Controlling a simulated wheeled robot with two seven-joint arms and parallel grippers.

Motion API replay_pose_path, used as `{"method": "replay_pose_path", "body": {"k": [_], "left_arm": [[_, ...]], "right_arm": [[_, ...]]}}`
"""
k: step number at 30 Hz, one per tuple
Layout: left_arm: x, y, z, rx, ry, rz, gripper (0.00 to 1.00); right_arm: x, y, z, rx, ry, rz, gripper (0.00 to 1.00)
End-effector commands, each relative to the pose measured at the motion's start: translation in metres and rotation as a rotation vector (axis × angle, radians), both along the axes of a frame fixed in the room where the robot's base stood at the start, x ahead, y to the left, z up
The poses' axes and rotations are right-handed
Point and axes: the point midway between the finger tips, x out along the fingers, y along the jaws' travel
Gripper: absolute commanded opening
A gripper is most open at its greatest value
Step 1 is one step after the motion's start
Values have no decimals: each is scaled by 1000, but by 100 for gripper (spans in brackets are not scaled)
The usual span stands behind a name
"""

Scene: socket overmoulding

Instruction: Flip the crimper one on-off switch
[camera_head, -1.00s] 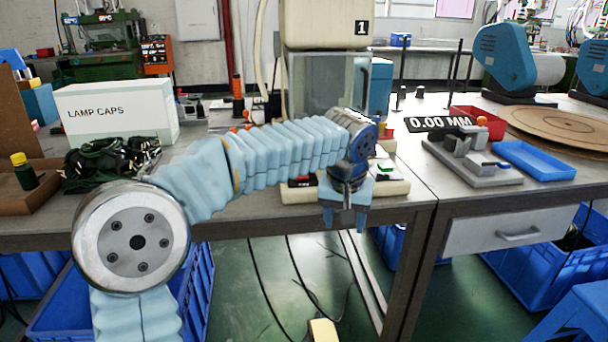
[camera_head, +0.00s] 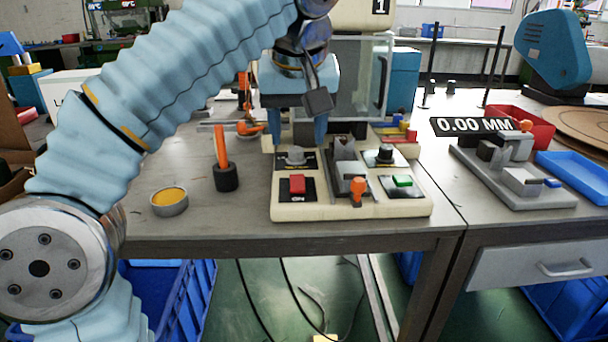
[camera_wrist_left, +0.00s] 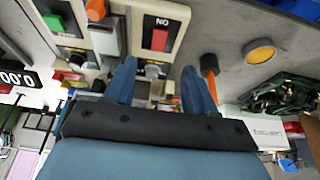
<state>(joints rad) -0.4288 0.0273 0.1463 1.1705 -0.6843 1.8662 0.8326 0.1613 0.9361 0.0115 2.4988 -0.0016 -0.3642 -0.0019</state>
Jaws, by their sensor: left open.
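The crimper base (camera_head: 350,208) is a cream panel at the table's front edge, under the machine marked 1. A red rocker switch (camera_head: 297,185) with an ON label sits at its left front; it also shows in the left wrist view (camera_wrist_left: 159,39). Behind the switch is a grey knob (camera_head: 295,156). My left gripper (camera_head: 295,130) is open, fingers pointing down, above and behind the switch, around the knob's sides as seen from the head. Nothing shows between the fingers. In the left wrist view the gripper (camera_wrist_left: 157,80) appears apart from the switch. My right gripper is not in view.
A green button (camera_head: 402,181) and an orange-tipped lever (camera_head: 357,188) share the panel. An orange-handled tool (camera_head: 222,160) and a round yellow tin (camera_head: 169,201) stand left of it. A gauge block (camera_head: 515,180) and blue tray (camera_head: 575,175) lie right.

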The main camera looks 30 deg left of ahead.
Motion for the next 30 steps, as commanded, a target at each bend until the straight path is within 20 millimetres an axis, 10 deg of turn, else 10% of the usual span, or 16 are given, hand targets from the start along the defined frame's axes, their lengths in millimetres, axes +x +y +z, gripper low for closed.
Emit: {"method": "replay_pose_path", "body": {"k": [15,30], "left_arm": [[35,22,-102,0,2,-1,55],[41,24,-115,-1,1,-2,51]], "right_arm": [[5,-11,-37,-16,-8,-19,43],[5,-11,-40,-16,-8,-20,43]]}}
